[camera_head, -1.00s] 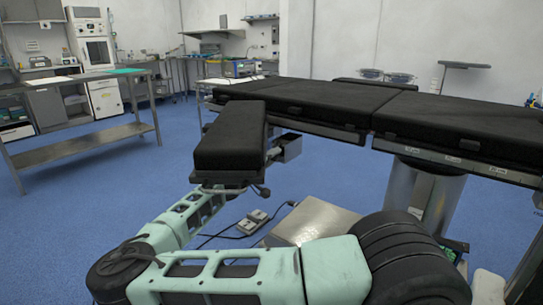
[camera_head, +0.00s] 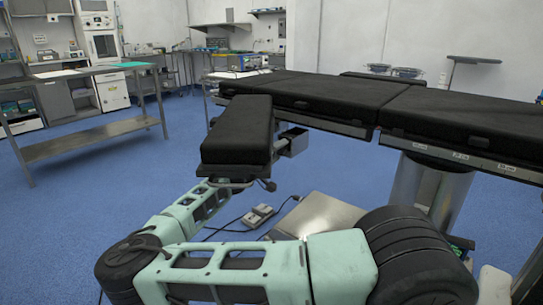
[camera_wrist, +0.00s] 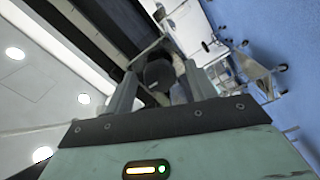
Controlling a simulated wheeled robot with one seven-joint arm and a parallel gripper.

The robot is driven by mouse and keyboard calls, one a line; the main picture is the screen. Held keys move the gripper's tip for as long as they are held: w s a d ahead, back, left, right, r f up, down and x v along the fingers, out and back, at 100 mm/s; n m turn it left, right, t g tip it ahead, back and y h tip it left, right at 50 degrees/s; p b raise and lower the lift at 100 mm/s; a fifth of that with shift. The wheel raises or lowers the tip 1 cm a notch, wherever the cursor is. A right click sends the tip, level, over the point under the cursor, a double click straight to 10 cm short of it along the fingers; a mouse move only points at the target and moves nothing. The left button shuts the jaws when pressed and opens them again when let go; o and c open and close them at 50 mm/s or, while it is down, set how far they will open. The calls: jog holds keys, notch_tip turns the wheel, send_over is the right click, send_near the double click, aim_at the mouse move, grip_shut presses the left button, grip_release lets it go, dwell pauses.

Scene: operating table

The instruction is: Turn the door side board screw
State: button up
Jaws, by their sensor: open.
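The black padded side board (camera_head: 238,132) of the operating table sticks out toward me in the head view. A small dark knob (camera_head: 270,185), which looks like its screw, hangs at the board's lower near end. In the wrist view a dark round knob (camera_wrist: 158,74) shows between the two fingers of my gripper (camera_wrist: 160,82). The fingers stand apart on either side of it, and I cannot tell whether they touch it. In the head view the fingers cannot be made out near the board's underside.
The black operating table (camera_head: 320,100) extends right on its metal column (camera_head: 428,190). A metal base plate (camera_head: 320,215) and a foot pedal (camera_head: 254,214) with a cable lie below. A steel side table (camera_head: 95,145) stands left, with open blue floor between.

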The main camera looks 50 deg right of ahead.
jog(key=s+a+p, duration=0.1)
jog(key=a, duration=1.6)
jog(key=shift+s+a, duration=0.2)
jog(key=s+a+f+g+y, duration=0.3)
jog(key=s+f+g+y, duration=0.2)
jog(key=s+f+y, duration=0.55)
jog(key=s+a+n+y, duration=0.2)
jog(key=s+a, duration=0.2)
jog(key=a, duration=0.4)
jog(key=s+a+n+y, duration=0.2)
jog(key=s+a, duration=0.3)
jog(key=a, duration=0.3)
jog(key=s+a+r+n+t+y, duration=0.2)
jog(key=s+a+r+n, duration=0.2)
jog(key=a+r, duration=0.3)
jog(key=s+a+r+n+t+y, duration=0.2)
jog(key=s+a+r+n, duration=0.25)
jog(key=r, duration=0.35)
notch_tip(320, 180, up, 22)
jog(key=p, duration=2.1)
jog(key=shift+s+m+p, duration=0.3)
jog(key=shift+m, duration=0.15)
